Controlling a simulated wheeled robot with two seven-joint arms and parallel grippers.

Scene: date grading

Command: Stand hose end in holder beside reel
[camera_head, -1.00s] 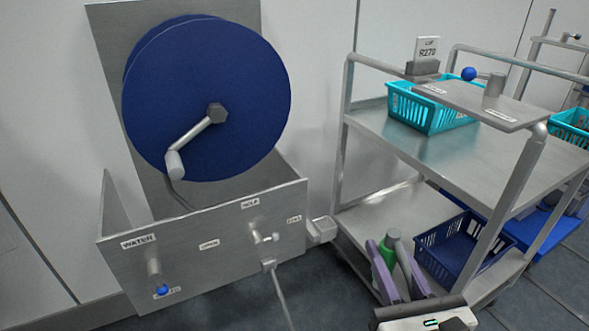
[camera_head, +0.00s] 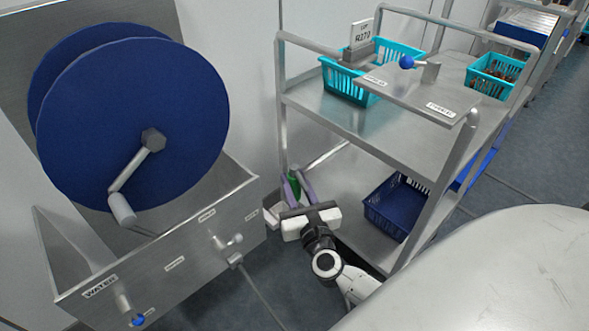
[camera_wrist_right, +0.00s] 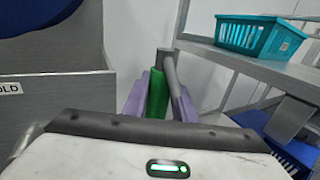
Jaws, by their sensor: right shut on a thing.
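My right gripper (camera_head: 293,186), with purple fingers, is shut on the hose end, whose green grip (camera_head: 294,184) shows between them. In the right wrist view the hose end has a green grip (camera_wrist_right: 157,95) and a grey head with a grey tube bending down, between the purple fingers (camera_wrist_right: 160,98). The holder (camera_head: 272,209) is a small grey box at the right end of the steel trough, partly hidden by my gripper. The fingers are close to the holder; I cannot tell whether the hose end is inside it. The blue reel (camera_head: 135,125) with its crank stands left. My left gripper is not in view.
The steel trough (camera_head: 170,262) under the reel has labels and taps. A steel cart (camera_head: 400,150) stands close on the right, with teal baskets above and a dark blue basket (camera_head: 372,212) on its lower shelf. Open floor shows between trough and cart.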

